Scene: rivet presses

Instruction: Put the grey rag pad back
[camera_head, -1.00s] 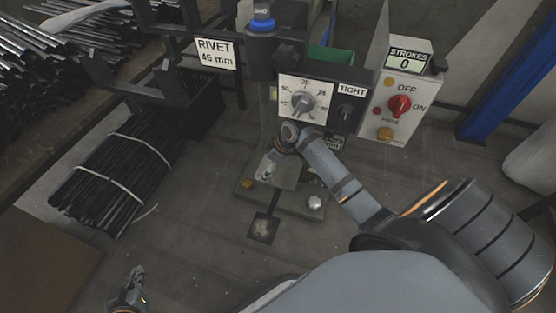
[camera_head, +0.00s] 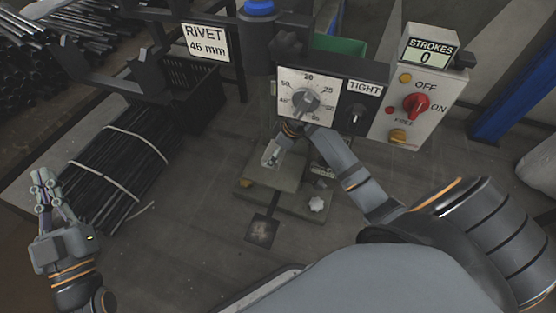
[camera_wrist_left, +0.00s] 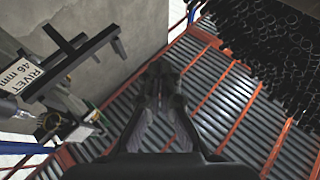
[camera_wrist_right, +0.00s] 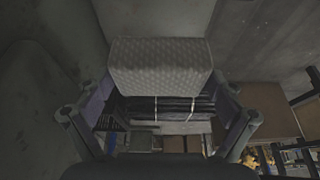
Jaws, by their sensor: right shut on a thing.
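The grey rag pad (camera_wrist_right: 160,66) has a quilted, pale face and sits between the fingers of my right gripper (camera_wrist_right: 160,98) in the right wrist view. That gripper is shut on it. In the head view my right gripper (camera_head: 271,156) is low, under the press's dial panel (camera_head: 306,98) and over the press base; the pad cannot be made out clearly there. My left gripper (camera_head: 44,184) is at the left, beside the bundle of black rods, with its fingers upward in the picture. In the left wrist view its fingers (camera_wrist_left: 160,72) come together, empty.
The strokes box with the red switch (camera_head: 416,105) stands right of the dial. A pale knob (camera_head: 317,204) and a dark floor plate (camera_head: 262,230) lie near the base. A tied rod bundle (camera_head: 115,175) and black bin (camera_head: 187,88) are left. Middle floor is fairly clear.

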